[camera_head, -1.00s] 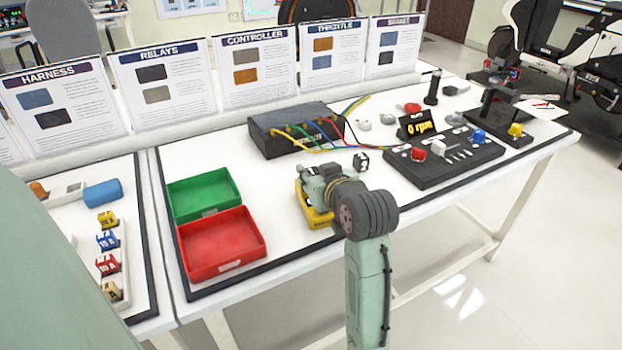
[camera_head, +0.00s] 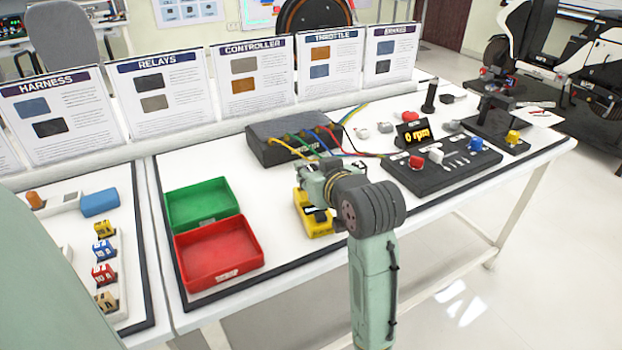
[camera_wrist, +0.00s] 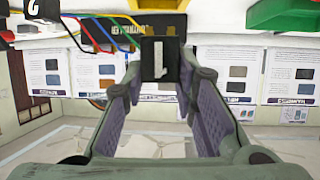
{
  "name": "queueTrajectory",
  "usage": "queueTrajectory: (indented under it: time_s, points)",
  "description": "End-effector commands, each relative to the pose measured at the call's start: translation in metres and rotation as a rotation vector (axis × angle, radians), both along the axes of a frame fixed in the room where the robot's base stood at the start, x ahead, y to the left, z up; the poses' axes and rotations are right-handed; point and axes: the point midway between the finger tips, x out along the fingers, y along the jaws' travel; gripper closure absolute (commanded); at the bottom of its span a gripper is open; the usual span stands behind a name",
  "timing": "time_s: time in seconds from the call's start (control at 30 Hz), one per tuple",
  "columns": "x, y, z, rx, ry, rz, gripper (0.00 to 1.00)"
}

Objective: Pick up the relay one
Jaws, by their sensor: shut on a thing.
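Relay one is a small black block with a white "1" mark (camera_wrist: 160,60), in the wrist view between my fingertips. My gripper (camera_wrist: 158,78) is shut on it, one pad on each side. In the head view my gripper (camera_head: 312,178) is above a yellow block-like holder (camera_head: 312,222) with a dark part on it. The relay itself is hard to make out there, behind my gripper and wrist.
A red bin (camera_head: 218,252) and a green bin (camera_head: 203,202) stand to the left. A black box (camera_head: 290,140) with coloured wires is behind. A black control panel (camera_head: 442,168) is to the right. Upright signs (camera_head: 252,75) line the back.

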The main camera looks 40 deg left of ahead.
Motion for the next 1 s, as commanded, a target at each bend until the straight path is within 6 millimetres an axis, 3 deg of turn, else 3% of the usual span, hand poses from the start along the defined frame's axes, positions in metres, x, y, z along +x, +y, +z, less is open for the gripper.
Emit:
queueTrajectory:
  time_s: [0.27, 0.67, 1.0]
  points:
    - [-0.043, -0.053, -0.001, 0.003, -0.007, -0.003, 1.00]
    - [-0.059, -0.073, -0.002, 0.003, -0.008, -0.003, 1.00]
    - [-0.087, -0.106, 0.008, 0.002, -0.003, -0.004, 1.00]
